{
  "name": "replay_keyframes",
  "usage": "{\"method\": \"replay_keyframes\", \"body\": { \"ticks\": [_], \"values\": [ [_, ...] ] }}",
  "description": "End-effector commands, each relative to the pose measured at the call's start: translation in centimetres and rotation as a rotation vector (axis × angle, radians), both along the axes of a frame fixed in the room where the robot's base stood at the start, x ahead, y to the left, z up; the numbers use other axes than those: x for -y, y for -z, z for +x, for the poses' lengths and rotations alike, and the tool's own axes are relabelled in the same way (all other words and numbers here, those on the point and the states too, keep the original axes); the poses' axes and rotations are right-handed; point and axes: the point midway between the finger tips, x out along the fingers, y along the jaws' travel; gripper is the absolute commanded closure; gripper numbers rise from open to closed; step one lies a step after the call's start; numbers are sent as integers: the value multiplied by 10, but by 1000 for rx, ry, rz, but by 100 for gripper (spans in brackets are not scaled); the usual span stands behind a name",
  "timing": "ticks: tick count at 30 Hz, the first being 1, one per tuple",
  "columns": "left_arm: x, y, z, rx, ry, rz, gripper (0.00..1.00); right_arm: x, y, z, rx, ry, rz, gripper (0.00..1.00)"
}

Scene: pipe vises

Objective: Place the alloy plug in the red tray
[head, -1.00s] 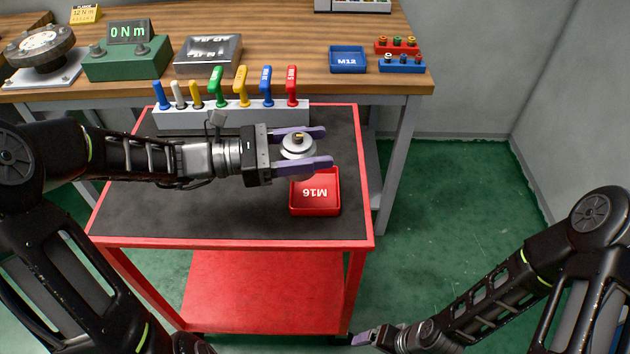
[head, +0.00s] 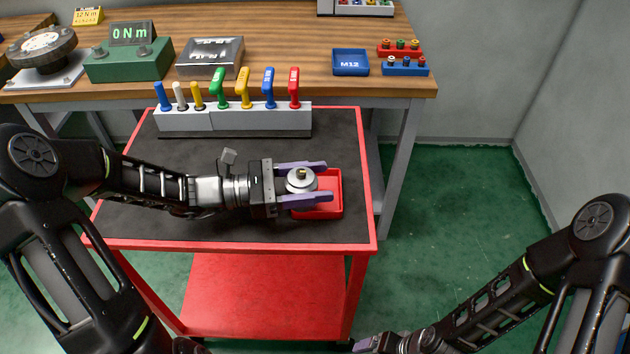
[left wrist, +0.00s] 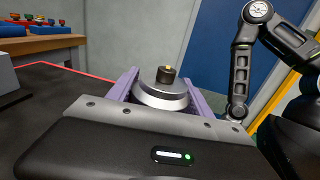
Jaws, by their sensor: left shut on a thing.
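The alloy plug (head: 301,181) is a silvery stepped disc with a dark and brass-coloured knob on top. My left gripper (head: 305,182) is shut on it, with a purple finger on each side. The plug also shows upright between the fingers in the left wrist view (left wrist: 162,92). The red tray (head: 335,190) lies on the cart's dark top, and the gripper and plug overlap its left part in the head view. How high the plug is above the tray floor I cannot tell. My right gripper (head: 368,343) is low at the bottom edge, with its fingers partly cut off.
A grey rack (head: 235,121) with several coloured-handled tools stands at the back of the red cart (head: 130,243). Behind it, the wooden bench (head: 300,75) holds a blue M12 tray (head: 350,62), a green torque display (head: 128,62) and a metal box (head: 208,58). The cart top's front is clear.

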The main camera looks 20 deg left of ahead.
Motion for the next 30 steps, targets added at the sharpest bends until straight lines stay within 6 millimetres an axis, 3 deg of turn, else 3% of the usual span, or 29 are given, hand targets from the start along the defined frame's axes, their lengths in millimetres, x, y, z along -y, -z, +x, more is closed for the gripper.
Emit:
{"method": "replay_keyframes", "body": {
  "ticks": [9,10,15,18,30],
  "values": [
    [0,1,0,2,1,-1,100,0,1,0,0,0,0,15],
    [0,1,0,0,0,0,39,0,0,0,0,0,0,15],
    [0,1,0,0,0,0,25,0,0,0,0,0,0,15],
    [0,1,0,0,0,0,20,0,0,0,0,0,0,15],
    [-8,-1,-2,0,-2,0,20,0,0,0,0,0,0,15]
  ]
}}
